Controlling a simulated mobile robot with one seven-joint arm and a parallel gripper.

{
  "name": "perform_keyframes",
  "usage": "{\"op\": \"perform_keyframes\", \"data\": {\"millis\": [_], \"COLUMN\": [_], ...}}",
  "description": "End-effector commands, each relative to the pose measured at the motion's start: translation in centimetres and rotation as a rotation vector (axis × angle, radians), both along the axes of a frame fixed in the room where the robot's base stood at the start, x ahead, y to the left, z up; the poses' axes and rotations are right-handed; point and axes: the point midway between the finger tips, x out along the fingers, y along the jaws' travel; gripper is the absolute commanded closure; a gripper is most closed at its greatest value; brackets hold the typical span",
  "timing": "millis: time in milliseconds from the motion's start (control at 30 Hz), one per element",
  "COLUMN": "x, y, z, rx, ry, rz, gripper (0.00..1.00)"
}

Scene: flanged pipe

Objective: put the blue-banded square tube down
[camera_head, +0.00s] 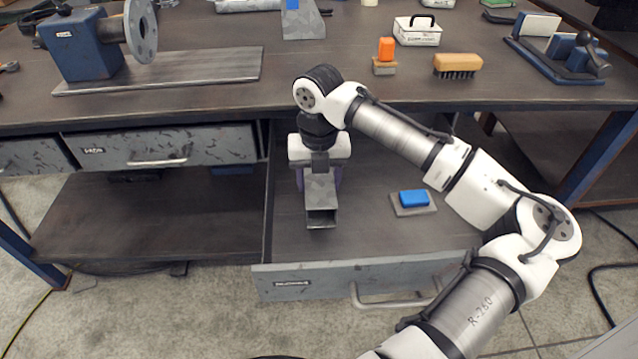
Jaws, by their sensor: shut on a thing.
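My gripper (320,162) points down over the open drawer (290,225) in front of the workbench. It is shut on a grey, scuffed square tube (321,192), whose hollow square end faces the front. The tube is over the drawer's dark floor; I cannot tell whether it touches it. The upper part of the tube is hidden by the gripper, and no blue band clearly shows on the visible part. A blue-purple edge shows on both sides behind the tube, too small to identify. Another grey piece with a blue patch (302,25) lies on the bench top.
In the drawer, a blue block on a grey plate (413,208) lies to the right of the tube. The drawer's front panel (330,283) and side wall bound the space. A brush (457,65), white box (418,32) and blue flanged vise (95,45) stand on the bench.

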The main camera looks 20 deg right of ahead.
Motion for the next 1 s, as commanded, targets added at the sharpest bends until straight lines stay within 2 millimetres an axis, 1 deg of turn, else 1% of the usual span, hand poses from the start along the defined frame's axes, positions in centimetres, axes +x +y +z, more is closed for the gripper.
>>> {"op": "perform_keyframes", "data": {"millis": [33,133,433,467,600,633,900,1000], "x": [-0.02,0.01,0.01,-0.02,-0.01,-0.01,-0.02,0.03], "y": [-0.04,-0.01,0.01,0.02,0.0,0.0,-0.02,0.0], "z": [-0.61,-1.22,-1.39,-1.49,-1.44,-1.44,-1.37,-0.76], "rx": [-0.001,-0.001,0.001,0.001,0.0,0.0,0.0,-0.001], "ry": [0.0,-0.002,-0.001,0.0,0.0,0.0,0.0,-0.002], "rz": [0.0,0.0,0.0,0.0,0.0,0.0,0.0,0.0], "gripper": [0.85,0.85,0.85,0.44,0.26,0.24,0.24,0.24]}}
